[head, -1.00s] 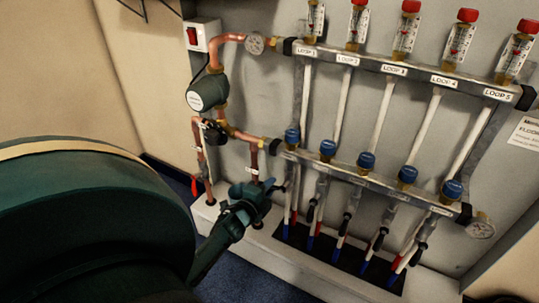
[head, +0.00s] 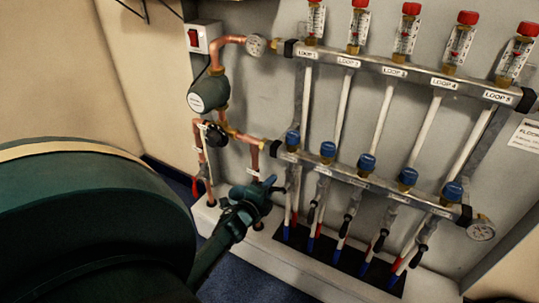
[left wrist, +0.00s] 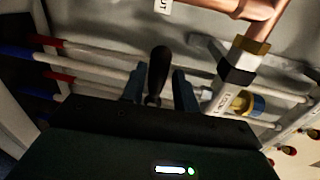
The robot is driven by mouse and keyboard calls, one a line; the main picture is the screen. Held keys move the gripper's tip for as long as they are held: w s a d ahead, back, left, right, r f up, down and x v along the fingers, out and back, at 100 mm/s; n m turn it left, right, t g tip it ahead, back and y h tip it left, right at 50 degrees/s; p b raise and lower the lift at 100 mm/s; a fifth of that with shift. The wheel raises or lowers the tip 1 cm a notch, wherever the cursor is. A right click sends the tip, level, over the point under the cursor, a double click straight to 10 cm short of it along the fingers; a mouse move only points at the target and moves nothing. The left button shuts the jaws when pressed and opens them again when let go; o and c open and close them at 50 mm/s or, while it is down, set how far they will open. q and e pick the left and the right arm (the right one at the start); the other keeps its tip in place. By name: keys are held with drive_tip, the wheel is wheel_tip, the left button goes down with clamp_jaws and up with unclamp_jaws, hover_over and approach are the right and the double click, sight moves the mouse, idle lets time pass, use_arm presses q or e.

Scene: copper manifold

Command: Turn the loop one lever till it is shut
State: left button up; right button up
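The loop one lever (left wrist: 158,68) is a black, rounded handle in the left wrist view. It stands between the two fingers of my left gripper (head: 267,186), with a gap visible on each side. The gripper is open around it. In the head view my gripper is below the left end of the lower manifold bar (head: 330,168), beside the first loop's pipes. There the fingers mostly hide the lever. The LOOP 1 label (head: 308,54) is on the upper bar. My right gripper is in neither view.
The other loops' black levers, such as the loop two one (head: 312,213), hang in a row to the right. Copper pipes (head: 255,160) and a green pump (head: 209,94) are close on the left. A white ledge (head: 300,268) runs below.

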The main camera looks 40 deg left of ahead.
use_arm(q)
drive_tip(key=shift+o, duration=0.5)
drive_tip(key=shift+s, duration=0.15)
drive_tip(key=p+v, duration=0.2)
drive_tip(key=v, duration=1.1)
drive_tip(key=shift+p, duration=0.4)
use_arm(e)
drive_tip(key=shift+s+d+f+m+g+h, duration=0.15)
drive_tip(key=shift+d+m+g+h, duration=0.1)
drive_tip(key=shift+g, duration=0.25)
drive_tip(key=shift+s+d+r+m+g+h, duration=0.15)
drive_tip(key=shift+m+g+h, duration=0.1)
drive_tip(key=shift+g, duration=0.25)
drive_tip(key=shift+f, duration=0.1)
